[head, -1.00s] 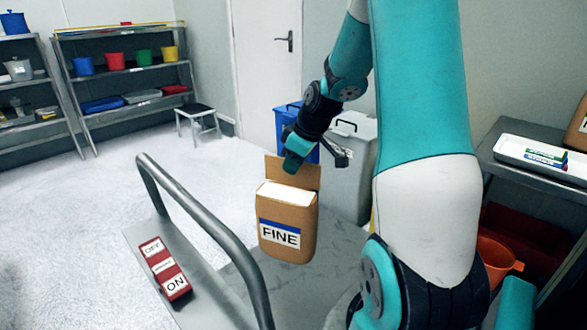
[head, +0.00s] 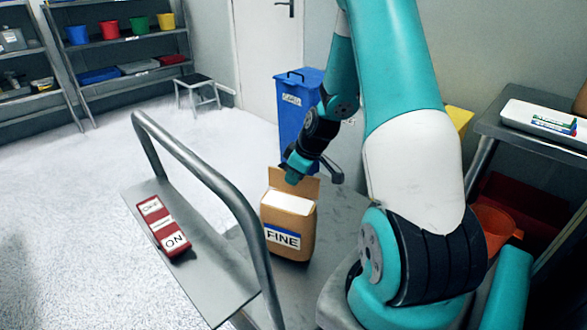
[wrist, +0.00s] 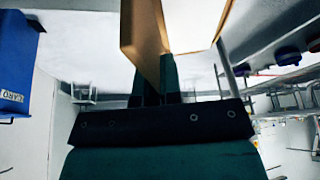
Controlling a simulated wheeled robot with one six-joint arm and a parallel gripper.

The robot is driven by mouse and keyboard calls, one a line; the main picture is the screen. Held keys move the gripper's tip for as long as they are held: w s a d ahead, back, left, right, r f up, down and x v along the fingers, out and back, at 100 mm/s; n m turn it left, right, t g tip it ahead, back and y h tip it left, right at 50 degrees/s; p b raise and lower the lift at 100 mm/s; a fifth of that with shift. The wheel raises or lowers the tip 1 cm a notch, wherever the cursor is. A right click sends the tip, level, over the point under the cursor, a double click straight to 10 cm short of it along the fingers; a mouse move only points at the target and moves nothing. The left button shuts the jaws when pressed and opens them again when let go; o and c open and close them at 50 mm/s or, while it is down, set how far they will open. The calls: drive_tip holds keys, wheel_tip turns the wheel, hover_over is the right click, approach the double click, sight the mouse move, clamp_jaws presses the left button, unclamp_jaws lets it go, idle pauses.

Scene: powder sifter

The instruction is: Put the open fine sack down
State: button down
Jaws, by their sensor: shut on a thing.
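The open fine sack (head: 287,222) is a brown sack with a FINE label on a blue-and-white patch. Its top is open, with a raised flap at the back and a white inside. My gripper (head: 293,176) is shut on the flap at the sack's top edge. The sack is upright above the grey deck (head: 335,215); I cannot tell if its bottom touches the deck. In the wrist view the fingers (wrist: 158,75) pinch the brown flap (wrist: 142,35), and the white inside of the sack shows beside it.
A grey rail (head: 215,180) runs in front of the sack on the left. Beyond it is a red ON/OFF switch box (head: 163,226) on a grey panel. A blue bin (head: 292,110) stands behind. A side table with a white tray (head: 545,122) is at right.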

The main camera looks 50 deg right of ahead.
drive_tip(key=shift+f, duration=0.7)
drive_tip(key=shift+f, duration=0.2)
drive_tip(key=c, duration=1.3)
unclamp_jaws()
drive_tip(key=shift+r, duration=0.15)
drive_tip(key=p+v, duration=0.2)
drive_tip(key=v, duration=1)
drive_tip(key=shift+s, duration=0.1)
